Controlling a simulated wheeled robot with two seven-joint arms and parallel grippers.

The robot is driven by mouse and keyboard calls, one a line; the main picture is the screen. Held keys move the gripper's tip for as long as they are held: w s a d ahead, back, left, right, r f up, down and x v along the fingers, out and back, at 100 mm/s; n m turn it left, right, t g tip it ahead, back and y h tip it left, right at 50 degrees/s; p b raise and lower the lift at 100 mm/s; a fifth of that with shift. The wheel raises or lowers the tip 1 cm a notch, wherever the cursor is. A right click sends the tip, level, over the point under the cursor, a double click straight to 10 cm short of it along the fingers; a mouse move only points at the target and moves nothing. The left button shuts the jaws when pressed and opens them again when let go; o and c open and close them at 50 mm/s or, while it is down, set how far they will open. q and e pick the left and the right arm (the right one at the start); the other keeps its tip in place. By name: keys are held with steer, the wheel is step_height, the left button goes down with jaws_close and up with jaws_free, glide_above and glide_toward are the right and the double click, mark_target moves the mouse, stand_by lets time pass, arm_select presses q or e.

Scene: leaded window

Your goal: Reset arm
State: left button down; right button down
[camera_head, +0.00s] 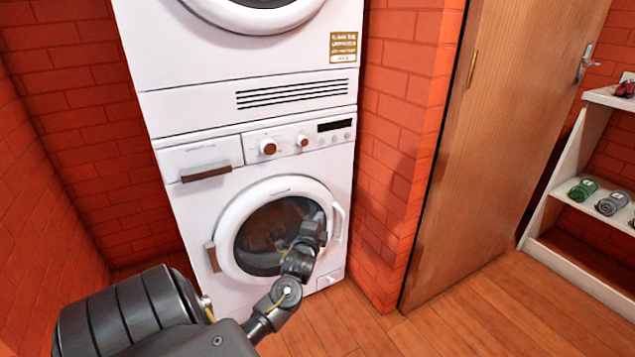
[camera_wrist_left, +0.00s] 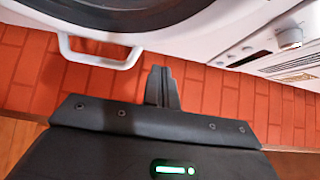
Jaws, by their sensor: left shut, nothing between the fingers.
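My left arm comes in from the lower left in the head view. Its gripper (camera_head: 318,222) is in front of the right part of the lower washing machine's round door (camera_head: 262,186). In the left wrist view the two dark fingers (camera_wrist_left: 161,82) are together with nothing between them. They point toward the red brick wall, beside the white door handle (camera_wrist_left: 100,62). The fingers look apart from the handle. The round door looks shut. My right gripper is in neither view.
A second white machine (camera_head: 200,60) is stacked above the lower one. Red brick walls (camera_head: 60,130) stand on both sides. A wooden door (camera_head: 490,150) and a white shelf (camera_head: 585,262) with small rolled items are at the right. Bare wooden floor (camera_head: 400,338) lies in front.

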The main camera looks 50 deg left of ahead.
arm_select(q)
steer(key=shift+v, duration=1.05)
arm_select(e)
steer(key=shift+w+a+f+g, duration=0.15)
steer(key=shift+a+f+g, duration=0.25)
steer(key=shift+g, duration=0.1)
